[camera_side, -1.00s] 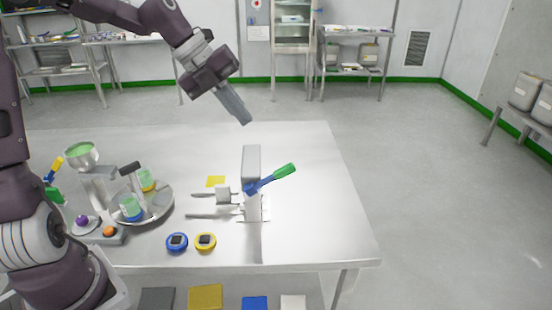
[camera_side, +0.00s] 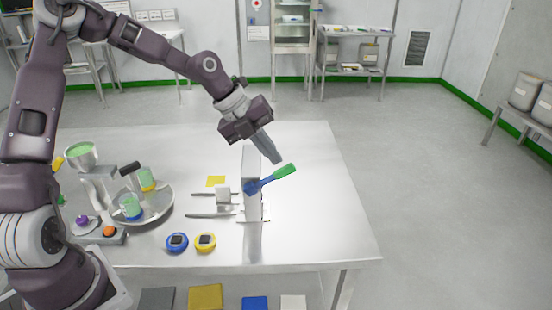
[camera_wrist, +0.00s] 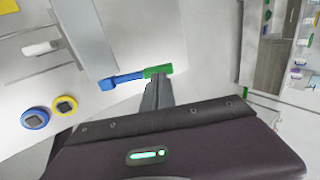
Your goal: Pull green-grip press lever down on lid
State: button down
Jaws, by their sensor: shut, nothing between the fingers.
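The press lever has a green grip (camera_side: 284,171) on a blue arm (camera_side: 261,184) and sticks out to the right of the grey press column (camera_side: 250,160), tilted upward. My gripper (camera_side: 276,160) is shut and empty, its fingertips just above and slightly left of the green grip in the side view. In the wrist view the green grip (camera_wrist: 158,71) lies just beyond the fingertips (camera_wrist: 158,82); whether they touch it I cannot tell. No separate lid can be made out.
A blue round timer (camera_side: 177,242) and a yellow one (camera_side: 205,241) sit at the table's front. A round steel tray (camera_side: 160,211) with green-filled cups stands to the left. The table (camera_side: 320,220) is clear to the right of the lever.

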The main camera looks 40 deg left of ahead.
jog(key=shift+x, duration=0.95)
